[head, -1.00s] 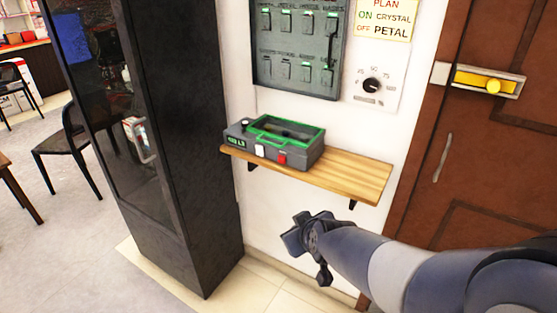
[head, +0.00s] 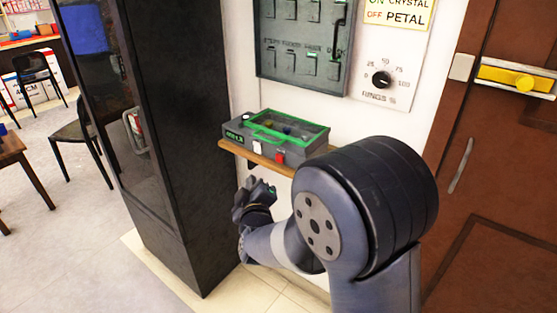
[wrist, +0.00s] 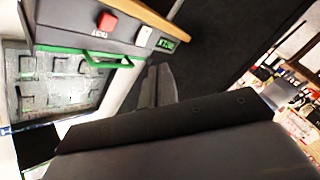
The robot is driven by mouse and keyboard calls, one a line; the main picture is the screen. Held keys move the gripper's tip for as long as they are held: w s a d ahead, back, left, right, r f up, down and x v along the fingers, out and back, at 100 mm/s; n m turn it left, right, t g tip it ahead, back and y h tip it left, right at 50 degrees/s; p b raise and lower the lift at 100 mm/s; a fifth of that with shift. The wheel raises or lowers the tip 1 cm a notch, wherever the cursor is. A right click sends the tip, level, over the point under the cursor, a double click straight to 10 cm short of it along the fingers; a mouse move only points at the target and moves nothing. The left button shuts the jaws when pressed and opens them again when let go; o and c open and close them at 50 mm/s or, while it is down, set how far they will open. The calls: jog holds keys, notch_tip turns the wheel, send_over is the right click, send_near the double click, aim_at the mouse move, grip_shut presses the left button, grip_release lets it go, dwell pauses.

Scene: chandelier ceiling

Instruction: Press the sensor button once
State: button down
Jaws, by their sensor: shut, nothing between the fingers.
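The sensor is a grey box (head: 237,137) with a green-framed clear lid, on the wooden shelf. A red button (head: 280,157) and a white button (head: 257,148) are on its front, left of which is a small green display. In the wrist view, the red button (wrist: 107,22) with small lettering, the white button (wrist: 144,36) and the green display (wrist: 167,44) show near the top, tilted. My gripper (head: 262,188) is shut and empty, below and in front of the box, apart from the buttons. My dark fingers (wrist: 157,86) show in the wrist view below the box.
A tall black cabinet (head: 175,130) stands close on the left of the shelf (head: 232,148). A grey switch panel (head: 300,45) and a dial (head: 381,80) are on the wall above. A brown door (head: 510,200) is at right. My arm hides the shelf's right part.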

aim_at(280, 158)
jog(key=shift+w+d+b, duration=0.25)
jog(key=shift+w+d, duration=0.65)
jog(key=shift+w, duration=0.25)
jog(key=shift+w+d+b, duration=0.25)
jog(key=shift+w+d, duration=0.65)
jog(key=shift+w, duration=0.25)
jog(key=shift+w+d+b, duration=0.25)
jog(key=shift+w+d, duration=0.65)
jog(key=shift+w, duration=0.25)
jog(key=shift+w+d+b, duration=0.3)
jog(key=shift+w, duration=0.05)
jog(key=shift+w+d, duration=0.3)
jog(key=shift+w, duration=0.1)
dwell(0.5)
jog(key=shift+s, duration=0.1)
jog(key=shift+s+a+b, duration=0.35)
jog(key=shift+s+a, duration=0.2)
jog(key=shift+s, duration=0.1)
